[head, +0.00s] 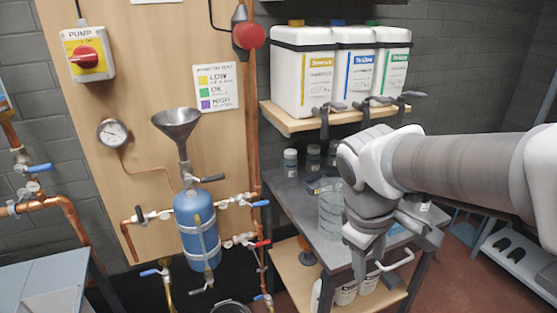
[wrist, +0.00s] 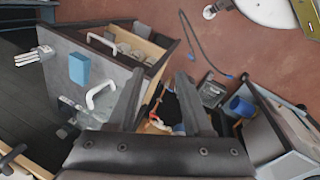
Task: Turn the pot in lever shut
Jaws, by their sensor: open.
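The blue pot (head: 197,235) hangs upright on the wooden panel in the head view, with a metal funnel (head: 177,125) above it. A black lever (head: 212,178) sits below the funnel. On the pipe to the pot's right are a blue lever (head: 259,203) and, lower, a red lever (head: 262,243). A dark lever (head: 138,211) is on the left branch. No label I can read shows which is the pot in lever. My gripper (head: 388,254) is open and empty, well right of the pot. In the wrist view my gripper (wrist: 160,92) points down towards the floor area, with no pot lever visible.
A grey bench (head: 290,195) with jars stands below my arm. Above it, a wooden shelf (head: 290,122) carries white containers (head: 304,80) with dark taps. A red pump switch (head: 87,57) and a gauge (head: 113,132) are on the panel. Red floor (wrist: 175,30) shows in the wrist view.

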